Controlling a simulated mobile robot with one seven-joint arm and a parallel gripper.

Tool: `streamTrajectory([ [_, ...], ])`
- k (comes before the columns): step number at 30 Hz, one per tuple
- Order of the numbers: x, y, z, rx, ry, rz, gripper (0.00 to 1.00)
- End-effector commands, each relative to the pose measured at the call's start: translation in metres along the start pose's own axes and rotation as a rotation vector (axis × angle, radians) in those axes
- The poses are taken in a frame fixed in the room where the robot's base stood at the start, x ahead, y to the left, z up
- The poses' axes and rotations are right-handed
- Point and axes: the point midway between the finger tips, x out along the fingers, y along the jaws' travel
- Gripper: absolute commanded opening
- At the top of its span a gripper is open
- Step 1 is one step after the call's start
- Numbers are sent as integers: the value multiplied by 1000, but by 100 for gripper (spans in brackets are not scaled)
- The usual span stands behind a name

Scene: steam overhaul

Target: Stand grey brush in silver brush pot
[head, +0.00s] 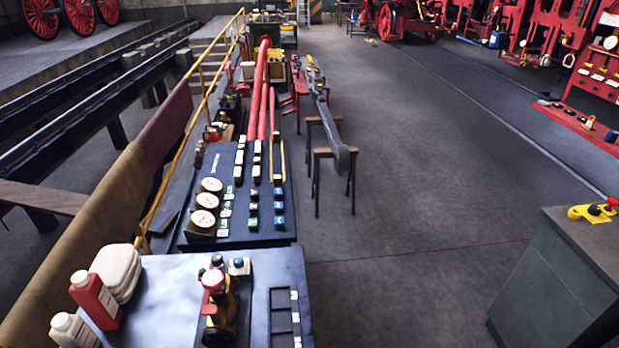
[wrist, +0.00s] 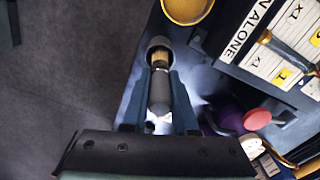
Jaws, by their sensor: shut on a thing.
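My gripper (wrist: 161,76) shows in the wrist view, its two blue-grey fingers shut on the grey brush (wrist: 160,94). The brush's grey handle lies between the fingers, with a brass-coloured band (wrist: 159,59) just past the fingertips. A dark grey rounded rim (wrist: 158,42) surrounds the far end of the brush. It looks like the mouth of a pot, but I cannot tell for sure that it is the silver brush pot, nor how deep the brush sits. My gripper does not show in the head view, and I cannot make out the brush or pot there.
In the wrist view a yellow cup (wrist: 187,9) is close beyond the brush. Labelled white cards (wrist: 262,45) and a red-topped purple thing (wrist: 243,121) are to the right. Dark floor (wrist: 65,70) is open at left. The head view shows a bench (head: 165,275) and clear floor (head: 410,200).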

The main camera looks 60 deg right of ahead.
Motion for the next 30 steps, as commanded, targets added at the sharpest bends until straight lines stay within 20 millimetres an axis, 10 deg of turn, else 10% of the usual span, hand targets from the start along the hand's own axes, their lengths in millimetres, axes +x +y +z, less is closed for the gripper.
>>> streamTrajectory([
  [3,0,0,0,0,0,0,0],
  [4,0,0,0,0,0,0,32],
  [9,0,0,0,0,0,0,62],
  [21,-5,0,0,0,1,0,62],
  [30,-55,0,-1,1,6,0,62],
])
